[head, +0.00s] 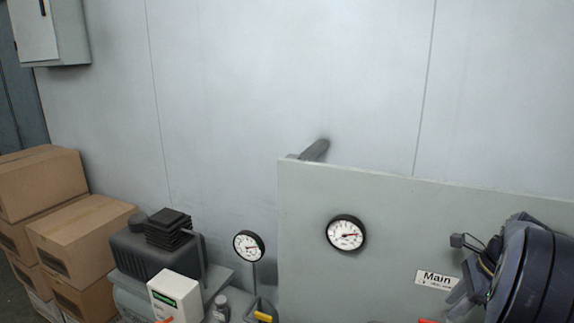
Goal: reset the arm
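Part of my arm, dark blue-grey and rounded with a small dark box and a cable on its left side, shows at the right edge of the head view. It stands in front of a grey panel (315,235). My gripper's fingers cannot be made out, so whether it is open or shut does not show. No held object is visible.
The panel carries a round gauge (345,233) and a "Main" label (437,279). Left of it are another gauge (249,245), a dark machine (150,250) and a white box (176,298). Cardboard boxes (85,235) are stacked at far left. A cabinet (48,30) hangs above.

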